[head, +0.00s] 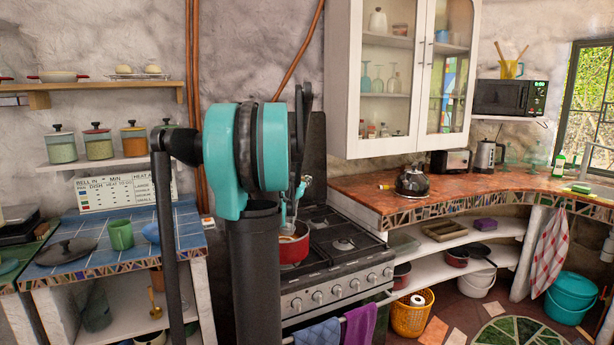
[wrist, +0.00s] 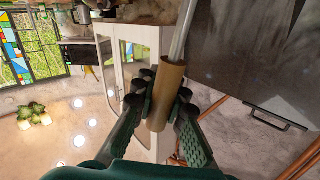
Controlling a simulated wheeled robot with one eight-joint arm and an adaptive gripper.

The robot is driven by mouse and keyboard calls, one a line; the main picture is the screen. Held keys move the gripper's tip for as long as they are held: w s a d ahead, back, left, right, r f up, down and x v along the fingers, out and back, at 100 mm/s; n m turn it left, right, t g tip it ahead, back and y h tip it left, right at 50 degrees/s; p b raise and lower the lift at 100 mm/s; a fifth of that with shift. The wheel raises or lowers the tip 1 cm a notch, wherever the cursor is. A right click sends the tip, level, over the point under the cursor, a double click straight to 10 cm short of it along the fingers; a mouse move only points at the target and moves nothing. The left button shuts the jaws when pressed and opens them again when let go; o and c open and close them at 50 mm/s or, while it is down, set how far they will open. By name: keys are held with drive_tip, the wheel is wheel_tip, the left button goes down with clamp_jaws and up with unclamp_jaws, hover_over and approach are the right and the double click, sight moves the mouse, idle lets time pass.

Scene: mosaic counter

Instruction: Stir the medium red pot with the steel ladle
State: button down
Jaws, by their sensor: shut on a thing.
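The red pot (head: 296,250) stands on the left front of the stove, partly hidden behind my arm. Something pale shows inside its rim. My gripper (wrist: 162,98) is shut on the brown handle of the steel ladle (wrist: 166,78) in the wrist view. The ladle's steel shaft runs up out of that picture. In the head view a thin steel part of the ladle (head: 283,214) shows above the pot, beside my arm. I cannot tell whether the ladle's bowl is in the pot.
The stove (head: 340,278) has free burners right of the pot. A blue-tiled counter (head: 185,230) with a green cup (head: 120,234) and a dark lid (head: 66,251) is at left. A kettle (head: 412,181) and toaster (head: 450,161) stand on the right counter, under a white cabinet (head: 342,80).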

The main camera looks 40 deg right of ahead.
wheel_tip(320, 180, down, 6)
drive_tip(key=w+a, duration=0.1)
drive_tip(key=shift+f, duration=0.2)
idle(0.4)
drive_tip(key=shift+s, duration=0.2)
idle(0.3)
